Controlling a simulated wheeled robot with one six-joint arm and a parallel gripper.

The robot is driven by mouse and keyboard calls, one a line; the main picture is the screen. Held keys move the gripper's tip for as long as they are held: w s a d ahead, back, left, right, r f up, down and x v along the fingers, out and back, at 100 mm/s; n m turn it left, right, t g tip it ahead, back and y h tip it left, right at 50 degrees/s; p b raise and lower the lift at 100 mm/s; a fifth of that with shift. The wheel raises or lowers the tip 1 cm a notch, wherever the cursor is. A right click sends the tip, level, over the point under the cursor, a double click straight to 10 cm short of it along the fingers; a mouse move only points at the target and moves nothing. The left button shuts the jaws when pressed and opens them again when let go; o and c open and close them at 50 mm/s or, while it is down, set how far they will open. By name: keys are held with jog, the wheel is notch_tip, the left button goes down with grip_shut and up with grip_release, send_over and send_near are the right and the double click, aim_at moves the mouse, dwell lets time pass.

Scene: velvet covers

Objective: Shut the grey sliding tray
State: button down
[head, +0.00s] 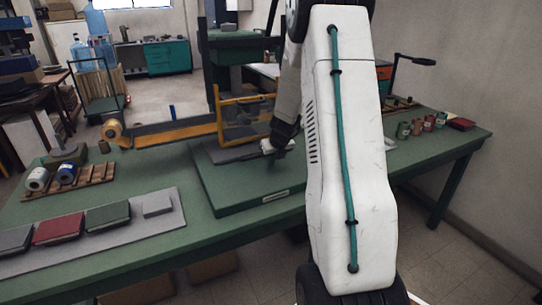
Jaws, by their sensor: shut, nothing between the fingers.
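A flat grey slab (228,154), which looks like the grey sliding tray, lies on the green base (235,192) of a machine on the bench. It shows below a yellow-framed clear guard (245,115), and its right part is hidden behind my gripper. I cannot tell how far it is slid out. My gripper (279,156) points down over the green base at the slab's right end. It is shut and empty. I cannot tell whether it touches the slab. My white arm link hides the bench to the right.
A long yellow-and-grey bar (170,133) reaches left from the machine. Books (108,215) lie on a grey mat (155,233) at front left. Spools (66,173) stand on a wooden rack at left. Small tins (428,122) stand at right. The base's front is clear.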

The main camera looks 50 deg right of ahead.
jog(key=s+v, duration=0.1)
jog(key=v, duration=0.9)
jog(key=shift+a+f, duration=0.2)
jog(key=shift+a, duration=0.1)
jog(key=s+a+r+m+g, duration=0.1)
jog(key=s+a+r+m, duration=0.3)
jog(key=s+a+m, duration=0.4)
jog(key=s+a+r+m+g+y, duration=0.1)
jog(key=s+a+r+m, duration=0.3)
jog(key=s+a+m, duration=0.5)
jog(key=s+a+r+m+g, duration=0.1)
jog(key=s+a+r+m, duration=0.3)
jog(key=s+a+m, duration=0.5)
jog(key=a+m, duration=0.5)
jog(key=a, duration=0.3)
jog(key=shift+a+r+m+y, duration=0.35)
jog(key=shift+r+m+y, duration=0.05)
